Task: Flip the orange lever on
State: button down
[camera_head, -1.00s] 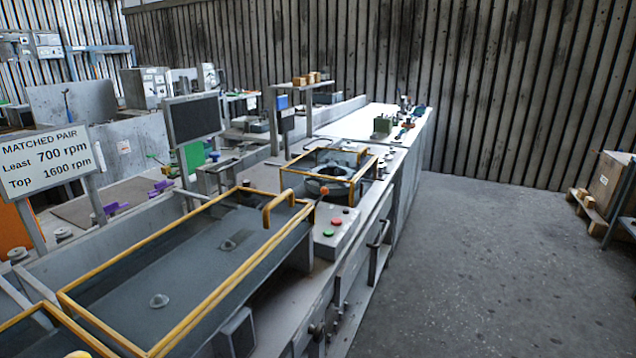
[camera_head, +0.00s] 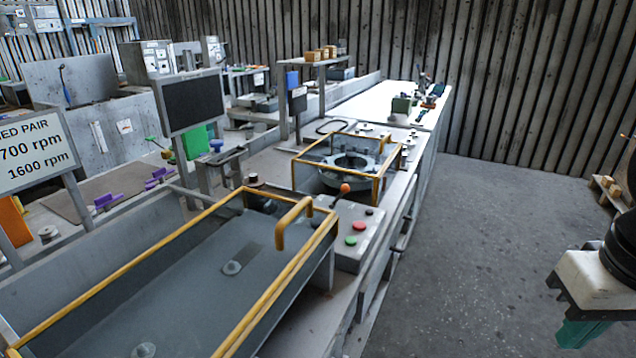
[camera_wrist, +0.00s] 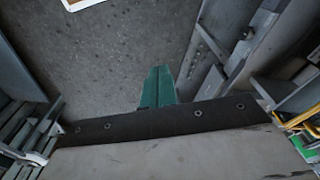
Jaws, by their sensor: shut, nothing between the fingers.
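The orange lever (camera_head: 345,188) is a short dark stick with an orange ball knob. It stands on a grey control box (camera_head: 372,228) at the front edge of the bench, right of the yellow-framed tank. The lever tilts up and to the right. The box also carries a red button (camera_head: 358,226) and a green button (camera_head: 351,240). My gripper (camera_head: 580,333) hangs at the lower right over the floor, well away from the lever. Its green fingers show together and empty in the wrist view (camera_wrist: 158,85). The lever is not clear in the wrist view.
A yellow-framed guard over a round housing (camera_head: 350,162) stands just behind the control box. The tank's raised yellow handle (camera_head: 294,222) rises left of the lever. A sign (camera_head: 36,150) and a dark screen (camera_head: 192,103) stand at left. The floor (camera_head: 490,240) to the right is open.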

jog(key=shift+w, duration=0.15)
jog(key=w+a+m+y, duration=0.1)
jog(key=w+a+y, duration=0.5)
jog(key=w, duration=0.5)
jog(key=w+a+y, duration=0.4)
jog(key=w+a, duration=0.3)
jog(key=w, duration=0.3)
jog(key=w+d+f+m+t+y, duration=0.1)
jog(key=w+d+f+m+t, duration=0.1)
jog(key=w, duration=0.8)
jog(key=w+d+f+m+t+y, duration=0.1)
jog(key=w+f+m+t, duration=0.2)
jog(key=w, duration=0.7)
jog(key=shift+w+d+f+t+y, duration=0.15)
jog(key=shift+d+f+t+y, duration=0.3)
jog(key=shift+t, duration=0.75)
